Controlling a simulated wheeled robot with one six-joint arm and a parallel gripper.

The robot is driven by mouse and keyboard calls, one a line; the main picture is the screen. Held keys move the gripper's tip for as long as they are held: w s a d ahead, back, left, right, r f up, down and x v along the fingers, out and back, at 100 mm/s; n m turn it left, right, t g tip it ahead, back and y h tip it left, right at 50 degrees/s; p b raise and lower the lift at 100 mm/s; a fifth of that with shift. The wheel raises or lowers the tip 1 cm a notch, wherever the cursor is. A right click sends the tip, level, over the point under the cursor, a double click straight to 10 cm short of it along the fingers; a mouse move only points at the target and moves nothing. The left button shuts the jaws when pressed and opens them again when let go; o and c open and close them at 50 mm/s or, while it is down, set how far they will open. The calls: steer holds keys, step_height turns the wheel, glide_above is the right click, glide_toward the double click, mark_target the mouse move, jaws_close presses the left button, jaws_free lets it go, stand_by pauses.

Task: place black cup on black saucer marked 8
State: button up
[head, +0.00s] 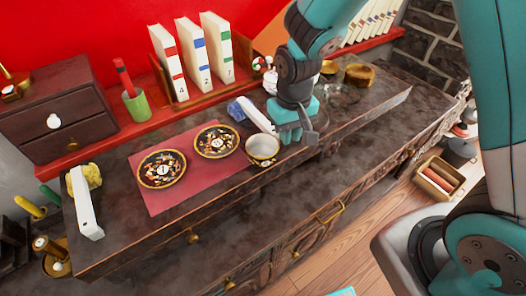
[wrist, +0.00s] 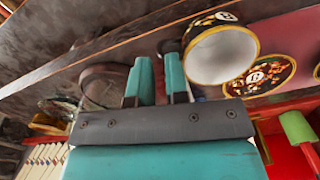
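The black cup (head: 262,148), with a gold rim and white inside, stands upright by the right edge of the red mat. In the wrist view the cup (wrist: 222,52) is just right of my gripper's right finger; its handle cannot be made out. My gripper (head: 297,136) is to the cup's right, close beside it. Its fingers (wrist: 157,72) are apart, with nothing clearly between them. Two black patterned saucers lie on the mat: a left saucer (head: 162,181) and a right saucer (head: 216,152), nearer the cup. Their marks are too small to read surely.
The red mat (head: 195,190) lies on a dark stone-topped cabinet (head: 160,240). A white and blue object (head: 250,113) lies behind the cup. Several books (head: 194,60) and a green holder (head: 136,105) stand behind. A white block (head: 85,205) is at left.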

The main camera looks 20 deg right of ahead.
mark_target(288, 148)
steer(key=shift+w+f+p, duration=0.15)
steer(key=shift+f+p, duration=0.3)
steer(key=shift+f, duration=2.35)
jaws_close()
steer(key=shift+r, duration=0.1)
